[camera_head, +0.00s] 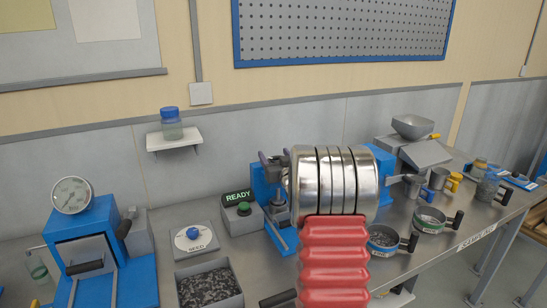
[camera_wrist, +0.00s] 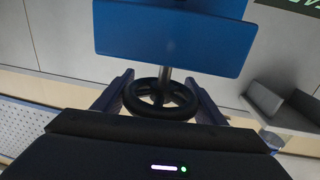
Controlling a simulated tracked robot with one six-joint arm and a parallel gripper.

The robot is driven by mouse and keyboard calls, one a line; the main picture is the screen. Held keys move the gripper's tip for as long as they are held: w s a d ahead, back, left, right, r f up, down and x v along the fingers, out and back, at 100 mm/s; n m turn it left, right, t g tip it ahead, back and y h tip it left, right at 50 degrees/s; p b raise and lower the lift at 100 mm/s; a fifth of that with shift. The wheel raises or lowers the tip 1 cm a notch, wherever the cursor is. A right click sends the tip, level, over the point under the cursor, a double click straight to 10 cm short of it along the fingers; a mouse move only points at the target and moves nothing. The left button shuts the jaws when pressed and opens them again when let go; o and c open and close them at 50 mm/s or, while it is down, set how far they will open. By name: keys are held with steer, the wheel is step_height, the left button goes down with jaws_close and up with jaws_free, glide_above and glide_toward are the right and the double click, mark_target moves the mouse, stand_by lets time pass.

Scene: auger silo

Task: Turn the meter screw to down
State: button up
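A black handwheel (camera_wrist: 160,98) on a short metal shaft shows in the wrist view, below a blue housing (camera_wrist: 175,38). It looks like the meter screw, though no label shows on it. My gripper (camera_wrist: 160,78) has one dark finger on each side of the wheel, close to its rim. I cannot tell whether the fingers press on the rim or stand just clear of it. In the head view my gripper (camera_head: 273,164) is at the blue machine (camera_head: 262,190), and my arm hides much of that machine and the wheel.
A green-lit READY sign (camera_head: 238,197) stands left of the machine. A blue-knobbed dial plate (camera_head: 195,238), an open bin of dark grains (camera_head: 209,286) and a blue press with a gauge (camera_head: 90,244) are further left. Handled cups (camera_head: 429,218) stand to the right.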

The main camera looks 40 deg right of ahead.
steer(key=c, duration=0.5)
steer(key=shift+o, duration=0.3)
steer(key=shift+a, duration=0.15)
steer(key=shift+y, duration=0.3)
